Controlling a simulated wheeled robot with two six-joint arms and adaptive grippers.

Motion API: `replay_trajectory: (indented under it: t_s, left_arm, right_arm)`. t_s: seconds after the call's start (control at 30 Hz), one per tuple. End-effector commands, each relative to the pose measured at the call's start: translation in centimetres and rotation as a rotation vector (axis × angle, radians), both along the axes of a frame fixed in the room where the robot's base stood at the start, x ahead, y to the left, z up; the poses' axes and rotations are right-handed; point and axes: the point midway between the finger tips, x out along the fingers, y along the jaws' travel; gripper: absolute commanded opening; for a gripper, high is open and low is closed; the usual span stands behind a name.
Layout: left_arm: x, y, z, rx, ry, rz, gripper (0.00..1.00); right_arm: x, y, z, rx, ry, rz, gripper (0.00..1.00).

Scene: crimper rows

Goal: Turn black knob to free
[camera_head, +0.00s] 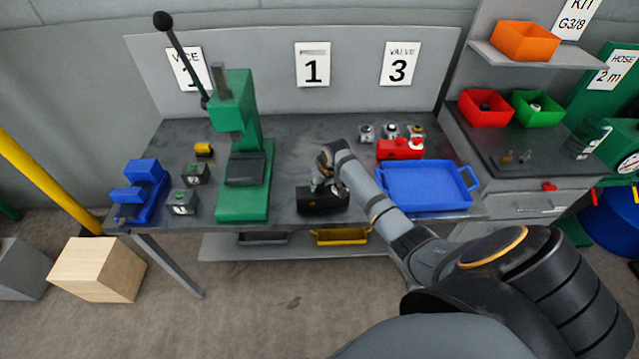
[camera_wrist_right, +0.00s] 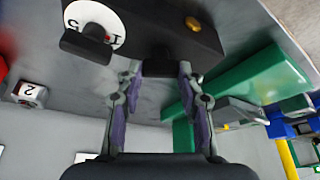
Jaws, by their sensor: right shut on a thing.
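A black box (camera_head: 322,203) sits near the front edge of the bench, left of the blue tray. In the right wrist view the box (camera_wrist_right: 225,42) shows a white dial (camera_wrist_right: 118,18) with numbers, a black pointer knob (camera_wrist_right: 92,45) on it, and a brass button (camera_wrist_right: 193,24). My right gripper (camera_head: 322,186) is over the box. In the wrist view its fingers (camera_wrist_right: 160,72) are shut on a black knob (camera_wrist_right: 161,62) that sticks out from the box, apart from the dial. Any mark around this knob is hidden. My left gripper is out of view.
A green press (camera_head: 243,150) with a long lever stands left of the box. The blue tray (camera_head: 470,206) lies to its right, a red object (camera_head: 398,149) behind the tray. A blue vise (camera_head: 142,188) is at the left end. The bench behind the box is mostly clear.

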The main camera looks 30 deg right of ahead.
Motion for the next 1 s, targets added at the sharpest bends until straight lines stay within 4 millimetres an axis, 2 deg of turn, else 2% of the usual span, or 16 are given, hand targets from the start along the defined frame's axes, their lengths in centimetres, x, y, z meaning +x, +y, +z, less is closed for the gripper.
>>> replay_trajectory:
  t_s: [0.47,1.0]
  left_arm:
    - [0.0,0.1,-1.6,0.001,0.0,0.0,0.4]
    - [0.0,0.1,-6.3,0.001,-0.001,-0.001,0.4]
  right_arm:
    - [0.2,-0.4,-0.1,-0.001,-0.002,0.449,0.06]
    - [0.4,-0.6,-0.3,-0.002,-0.004,0.925,0.06]
